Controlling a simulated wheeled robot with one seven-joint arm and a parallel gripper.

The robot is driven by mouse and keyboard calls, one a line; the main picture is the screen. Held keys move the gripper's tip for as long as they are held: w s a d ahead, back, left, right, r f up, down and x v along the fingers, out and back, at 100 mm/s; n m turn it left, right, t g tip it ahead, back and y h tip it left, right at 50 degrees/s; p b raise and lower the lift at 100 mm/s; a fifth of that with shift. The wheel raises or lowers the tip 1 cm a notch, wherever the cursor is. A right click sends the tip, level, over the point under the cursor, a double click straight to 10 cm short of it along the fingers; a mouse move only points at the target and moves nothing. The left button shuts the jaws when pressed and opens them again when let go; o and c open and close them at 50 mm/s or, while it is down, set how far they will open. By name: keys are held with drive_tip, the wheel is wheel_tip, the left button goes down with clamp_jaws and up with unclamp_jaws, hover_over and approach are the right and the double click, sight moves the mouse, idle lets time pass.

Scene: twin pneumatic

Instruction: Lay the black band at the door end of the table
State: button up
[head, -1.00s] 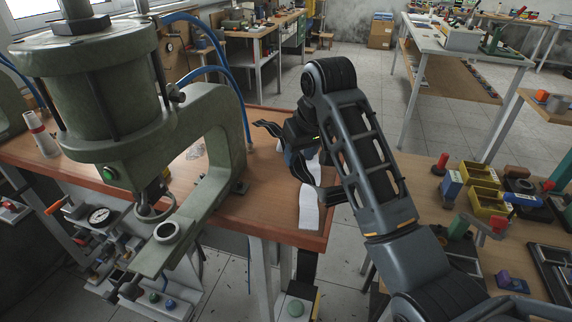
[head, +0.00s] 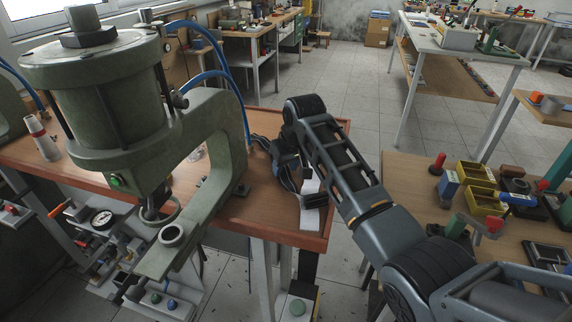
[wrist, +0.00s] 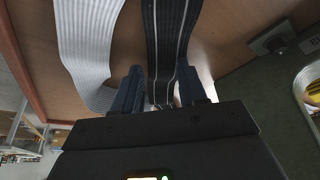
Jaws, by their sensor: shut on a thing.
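The black band (wrist: 168,38), ribbed with pale edge stripes, runs between the fingers of my gripper (wrist: 160,92) in the wrist view. My gripper is shut on it. In the head view, part of the black band (head: 263,144) shows beside my gripper, over the reddish-brown table (head: 258,212); my arm hides much of the gripper. I cannot tell whether the band touches the tabletop. A white ribbed band (head: 309,217) lies at the table's right end, partly hidden by my arm; it also shows left of the black band in the wrist view (wrist: 88,38).
A green press (head: 215,130) stands on the table left of my gripper, with blue hoses behind it. A wooden bench (head: 408,178) with yellow bins (head: 476,174) and tools stands at right. Tiled floor (head: 350,85) is open beyond the table.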

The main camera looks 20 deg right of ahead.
drive_tip(key=o, duration=1.1)
drive_tip(key=shift+f, duration=0.1)
drive_tip(key=shift+c, duration=0.2)
drive_tip(key=v, duration=1.2)
drive_tip(key=shift+b, duration=0.4)
drive_tip(key=shift+w, duration=0.1)
